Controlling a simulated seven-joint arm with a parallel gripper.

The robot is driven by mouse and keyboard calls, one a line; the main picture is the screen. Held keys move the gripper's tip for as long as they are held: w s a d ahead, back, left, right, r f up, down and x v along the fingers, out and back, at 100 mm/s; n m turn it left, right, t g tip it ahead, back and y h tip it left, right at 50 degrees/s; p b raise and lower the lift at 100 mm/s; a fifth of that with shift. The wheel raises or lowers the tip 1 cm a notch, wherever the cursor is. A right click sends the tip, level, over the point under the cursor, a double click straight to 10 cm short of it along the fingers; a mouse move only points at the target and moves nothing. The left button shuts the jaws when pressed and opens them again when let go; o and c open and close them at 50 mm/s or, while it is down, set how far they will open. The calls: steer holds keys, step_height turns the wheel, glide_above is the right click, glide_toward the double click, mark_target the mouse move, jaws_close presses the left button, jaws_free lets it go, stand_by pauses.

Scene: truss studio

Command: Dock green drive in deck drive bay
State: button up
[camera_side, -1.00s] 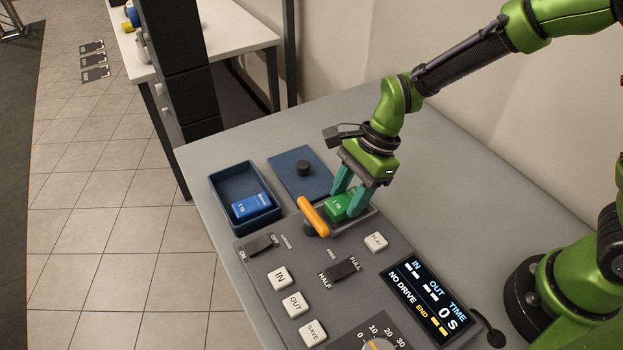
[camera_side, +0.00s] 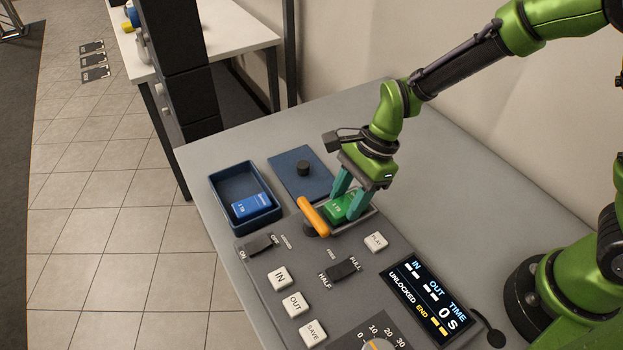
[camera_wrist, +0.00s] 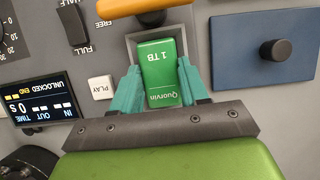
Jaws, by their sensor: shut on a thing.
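The green drive (camera_side: 338,208), marked "1 TB" and "Quorvin" in the wrist view (camera_wrist: 160,75), sits in the deck drive bay (camera_side: 362,220), a recess with a grey rim. My gripper (camera_side: 350,203) is shut on the drive, with one teal finger on each side; both fingers also show in the wrist view (camera_wrist: 160,92). The orange lever (camera_side: 313,216) stands beside the bay and also shows at the top of the wrist view (camera_wrist: 135,6). The deck display (camera_side: 425,296) reads "UNLOCKED". The drive's lower part is hidden in the bay.
A blue tray (camera_side: 218,178) holds a blue drive (camera_side: 250,206) left of the deck. A blue lid with a black knob (camera_side: 303,168) lies behind the bay. Switches and white buttons (camera_side: 279,278) cover the near panel. The table's back right is clear.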

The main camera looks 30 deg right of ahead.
steer(key=o, duration=0.9)
steer(key=shift+f, duration=0.1)
steer(key=shift+v, duration=5.55)
steer(key=s+d+r+n+t+h, duration=0.1)
steer(key=s+d+r+n+t, duration=0.1)
steer(key=s+d+r+n, duration=0.1)
steer(key=s+d+r+n+t, duration=0.2)
steer(key=s+d+r+n, duration=0.1)
steer(key=s+d+n, duration=0.1)
steer(key=s+d+r+n+t+h, duration=0.1)
steer(key=s+d+r+n+t, duration=0.2)
steer(key=d+n, duration=0.3)
steer(key=shift+s+r+n+h, duration=0.2)
steer(key=shift+s+n+h, duration=0.1)
steer(key=shift+s+n, duration=0.2)
